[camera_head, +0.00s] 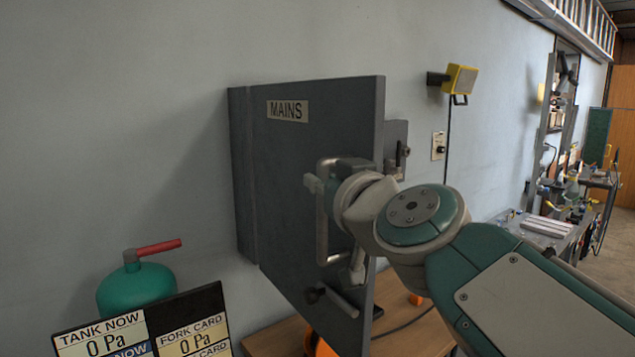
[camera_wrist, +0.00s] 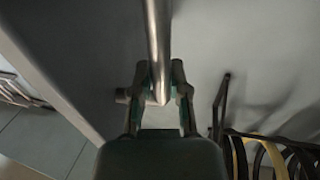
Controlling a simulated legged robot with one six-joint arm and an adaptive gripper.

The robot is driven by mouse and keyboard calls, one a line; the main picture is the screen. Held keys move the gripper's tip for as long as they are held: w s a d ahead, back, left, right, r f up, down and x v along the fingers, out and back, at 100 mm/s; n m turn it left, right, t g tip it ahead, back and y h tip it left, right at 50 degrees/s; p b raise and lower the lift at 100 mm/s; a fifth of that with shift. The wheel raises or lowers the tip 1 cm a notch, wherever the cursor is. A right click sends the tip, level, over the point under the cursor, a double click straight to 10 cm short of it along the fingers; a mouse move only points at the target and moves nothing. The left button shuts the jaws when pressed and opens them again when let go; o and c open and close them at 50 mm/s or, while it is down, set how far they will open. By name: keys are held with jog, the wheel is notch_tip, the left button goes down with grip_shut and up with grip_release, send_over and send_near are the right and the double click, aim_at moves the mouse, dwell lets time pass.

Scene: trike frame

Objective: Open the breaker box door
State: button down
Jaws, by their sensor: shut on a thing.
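The breaker box door (camera_head: 285,160) is a large dark grey panel with a MAINS label (camera_head: 287,110) in the head view. It stands out from the wall at an angle, its left side by the wall. A pale metal bar handle (camera_head: 322,228) is on its face. My gripper (camera_head: 328,184) is at the upper part of this handle. In the wrist view, the two fingers of my gripper (camera_wrist: 160,82) are on either side of the metal bar (camera_wrist: 158,45) and shut on it. My wrist hides part of the door's right side in the head view.
A lever (camera_head: 335,300) sticks out low on the door. A green tank (camera_head: 136,288) with a red handle and a pressure sign (camera_head: 140,335) stand at the lower left. A wooden table (camera_head: 415,335) is below. A yellow lamp (camera_head: 461,80) is on the wall.

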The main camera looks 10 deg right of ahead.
jog(key=shift+d+f, duration=0.1)
jog(key=c, duration=0.6)
grip_release()
jog(key=shift+s, duration=0.1)
jog(key=v, duration=1.1)
jog(key=shift+s, duration=0.35)
jog(key=s+d+f+m+g+h, duration=0.1)
jog(key=f+g, duration=0.4)
jog(key=f, duration=1.1)
jog(key=s+d+f+m+g+h, duration=0.2)
jog(key=s+d+f+g+h, duration=0.2)
jog(key=f, duration=1.2)
jog(key=s+g, duration=0.1)
jog(key=g, duration=0.1)
jog(key=shift+d+m+g+h, duration=0.3)
